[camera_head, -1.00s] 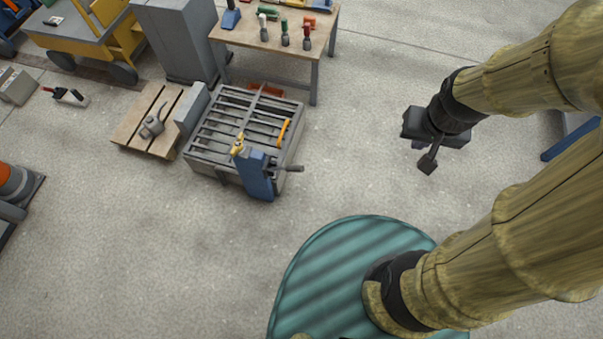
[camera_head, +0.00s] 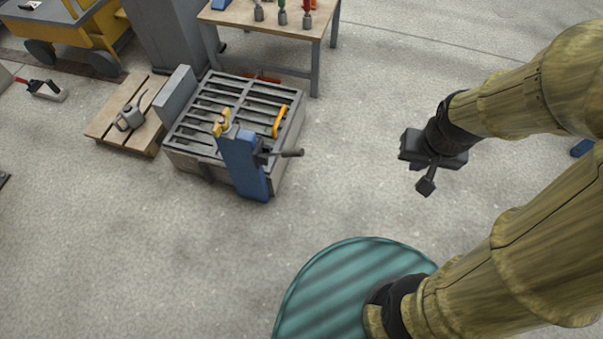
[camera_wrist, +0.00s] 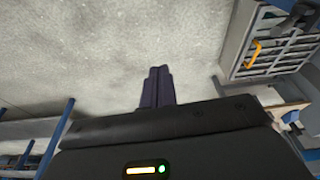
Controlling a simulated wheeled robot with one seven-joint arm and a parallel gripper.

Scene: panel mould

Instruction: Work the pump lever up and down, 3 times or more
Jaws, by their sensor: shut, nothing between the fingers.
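The pump lever (camera_head: 288,153) is a dark grey bar that sticks out to the right from the top of a blue post (camera_head: 243,165). The post stands at the front of a grey slatted panel mould (camera_head: 185,149). The lever looks roughly level. My gripper (camera_head: 425,186) is in the air to the right of the lever, well apart from it, pointing down. In the wrist view its dark fingers (camera_wrist: 157,87) lie together with nothing between them. The mould also shows in the wrist view (camera_wrist: 236,45) at the upper right.
A yellow handle (camera_head: 280,121) stands on the mould, and a yellow fitting (camera_head: 221,122) sits by the post top. A workbench (camera_head: 268,34) stands behind. The floor between gripper and mould is clear.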

